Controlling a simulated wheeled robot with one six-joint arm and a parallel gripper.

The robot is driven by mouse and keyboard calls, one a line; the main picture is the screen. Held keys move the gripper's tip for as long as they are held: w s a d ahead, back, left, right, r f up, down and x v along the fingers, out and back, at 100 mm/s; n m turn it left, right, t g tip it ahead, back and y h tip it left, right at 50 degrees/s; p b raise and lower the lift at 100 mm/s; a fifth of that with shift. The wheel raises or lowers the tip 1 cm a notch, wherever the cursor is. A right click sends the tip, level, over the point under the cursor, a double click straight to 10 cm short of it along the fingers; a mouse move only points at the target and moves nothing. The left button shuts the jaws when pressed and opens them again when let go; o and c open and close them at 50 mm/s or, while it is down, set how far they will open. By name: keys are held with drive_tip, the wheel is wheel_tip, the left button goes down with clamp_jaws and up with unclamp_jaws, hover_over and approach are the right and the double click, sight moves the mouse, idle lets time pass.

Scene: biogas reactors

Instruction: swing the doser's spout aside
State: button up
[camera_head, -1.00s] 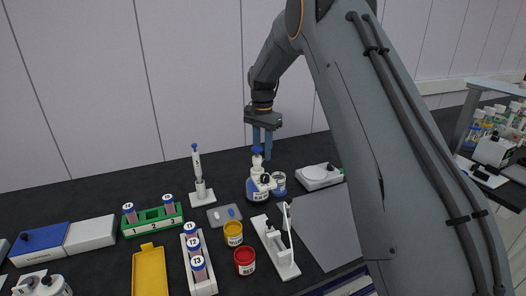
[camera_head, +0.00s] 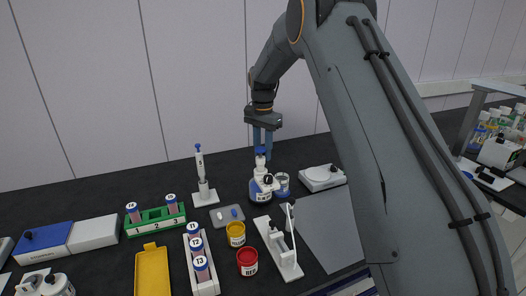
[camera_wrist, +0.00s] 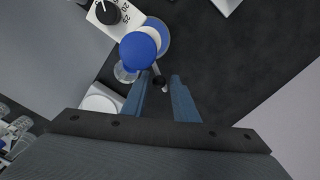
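My gripper (camera_head: 262,145) points down over the doser's top. In the wrist view, my gripper's (camera_wrist: 161,82) two blue fingers are apart, with the spout end appearing between them; contact and height are unclear.
A pipette on a stand (camera_head: 203,190) is left; a small grey tray (camera_head: 227,217), yellow jar (camera_head: 235,234) and red jar (camera_head: 247,262) are in front.

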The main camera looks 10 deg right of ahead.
drive_tip(key=shift+s+d, duration=0.15)
drive_tip(key=shift+r+p, duration=1.9)
drive_tip(key=shift+r, duration=1.9)
